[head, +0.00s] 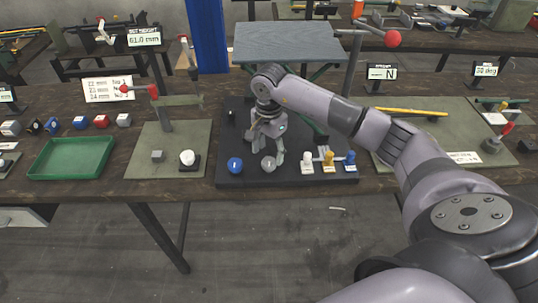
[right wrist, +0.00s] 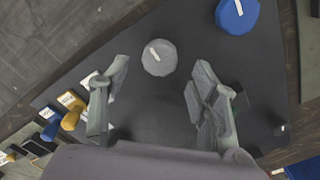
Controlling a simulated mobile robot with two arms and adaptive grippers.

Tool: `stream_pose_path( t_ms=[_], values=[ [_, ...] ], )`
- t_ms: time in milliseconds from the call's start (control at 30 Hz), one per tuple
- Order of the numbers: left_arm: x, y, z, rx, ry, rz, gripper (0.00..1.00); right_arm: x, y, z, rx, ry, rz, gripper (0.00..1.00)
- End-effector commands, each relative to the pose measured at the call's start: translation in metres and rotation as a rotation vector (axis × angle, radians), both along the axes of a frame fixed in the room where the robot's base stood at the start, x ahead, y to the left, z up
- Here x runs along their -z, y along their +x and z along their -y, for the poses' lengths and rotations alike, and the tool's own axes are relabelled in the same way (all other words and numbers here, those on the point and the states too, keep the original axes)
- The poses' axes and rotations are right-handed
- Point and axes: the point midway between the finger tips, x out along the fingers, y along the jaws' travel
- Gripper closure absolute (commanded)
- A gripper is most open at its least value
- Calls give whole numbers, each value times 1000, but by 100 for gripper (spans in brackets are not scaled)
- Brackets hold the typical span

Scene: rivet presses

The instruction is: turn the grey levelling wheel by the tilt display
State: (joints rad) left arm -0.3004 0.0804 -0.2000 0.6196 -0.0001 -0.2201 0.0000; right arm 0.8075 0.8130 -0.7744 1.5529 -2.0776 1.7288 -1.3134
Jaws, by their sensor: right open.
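The grey levelling wheel (head: 268,164) is a round grey knob with a pale mark, on the front of a black base plate (head: 225,130). In the right wrist view the grey wheel (right wrist: 159,58) lies just beyond and between the fingertips. My right gripper (head: 267,154) points down over the plate, open, its fingers just behind the wheel. In the right wrist view the gripper (right wrist: 157,84) is spread and empty. A display with a "deg" reading (head: 486,70) stands far right; its digits are hard to read. My left gripper is not in view.
A blue wheel (head: 235,165) sits left of the grey one; it also shows in the wrist view (right wrist: 237,16). White (head: 307,162), yellow (head: 329,161) and blue (head: 350,160) levers stand to the right. A grey lifting platform (head: 285,42) is behind.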

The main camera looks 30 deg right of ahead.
Motion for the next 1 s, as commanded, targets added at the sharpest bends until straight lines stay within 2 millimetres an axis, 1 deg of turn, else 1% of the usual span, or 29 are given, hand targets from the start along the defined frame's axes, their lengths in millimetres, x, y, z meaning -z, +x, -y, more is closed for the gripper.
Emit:
stream_pose_path(
  t_ms=[33,100,233,400,600,1000],
  values=[
    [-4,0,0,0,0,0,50,8,-1,0,0,1,-4,44],
    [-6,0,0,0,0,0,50,18,-1,-1,-1,1,-2,44],
    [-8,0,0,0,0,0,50,30,0,0,0,2,0,44],
    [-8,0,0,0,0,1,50,36,0,0,-1,0,1,44],
    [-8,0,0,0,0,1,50,36,0,0,-1,0,1,44],
    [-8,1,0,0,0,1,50,36,0,0,0,0,1,71]
  ],
)
